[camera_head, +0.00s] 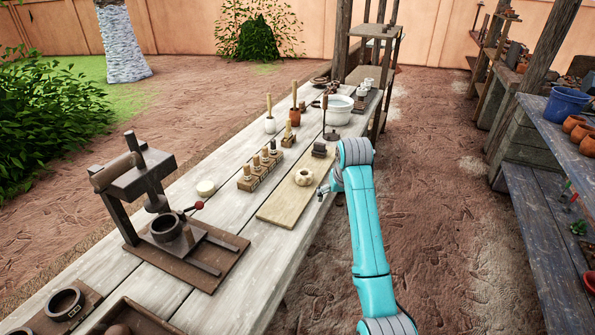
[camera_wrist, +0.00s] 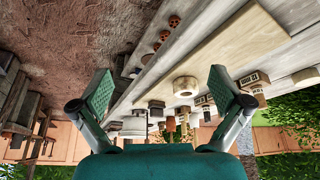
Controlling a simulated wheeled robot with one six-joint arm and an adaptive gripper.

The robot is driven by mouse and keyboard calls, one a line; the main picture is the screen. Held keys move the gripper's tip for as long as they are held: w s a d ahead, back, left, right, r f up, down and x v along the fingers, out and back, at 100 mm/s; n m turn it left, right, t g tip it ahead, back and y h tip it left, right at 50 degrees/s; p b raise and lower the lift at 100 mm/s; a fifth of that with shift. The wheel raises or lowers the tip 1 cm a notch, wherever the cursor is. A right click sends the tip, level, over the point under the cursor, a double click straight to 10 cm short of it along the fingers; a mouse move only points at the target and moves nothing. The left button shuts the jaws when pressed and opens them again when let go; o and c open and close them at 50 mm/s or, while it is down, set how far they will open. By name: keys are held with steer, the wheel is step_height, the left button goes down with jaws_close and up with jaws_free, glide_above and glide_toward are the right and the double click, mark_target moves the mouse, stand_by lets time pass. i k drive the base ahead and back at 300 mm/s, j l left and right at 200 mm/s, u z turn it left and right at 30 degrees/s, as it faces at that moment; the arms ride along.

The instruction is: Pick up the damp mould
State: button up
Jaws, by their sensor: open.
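No thing in view carries a readable name as the damp mould. A pale, lumpy round piece with a hollow in its top (camera_head: 304,177) sits on a wooden board (camera_head: 282,207). It shows as a cream ring in the wrist view (camera_wrist: 186,86). A dark ring with a small tag (camera_head: 66,303) lies at the lower left of the table. My gripper (camera_head: 322,191) is open and empty beside the board's right edge. Its fingers (camera_wrist: 160,82) are spread wide, apart from the pale piece.
A rack of small stamps (camera_head: 259,172), a dark block (camera_head: 320,150), a pale disc (camera_head: 206,188) and a white bowl (camera_head: 338,109) stand on the table. A tray (camera_head: 122,318) is at the near edge. Shelves (camera_head: 548,215) stand right, across open ground.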

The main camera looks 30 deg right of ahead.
mark_target(304, 177)
steer(key=i+l, duration=0.1)
steer(key=i, duration=0.85)
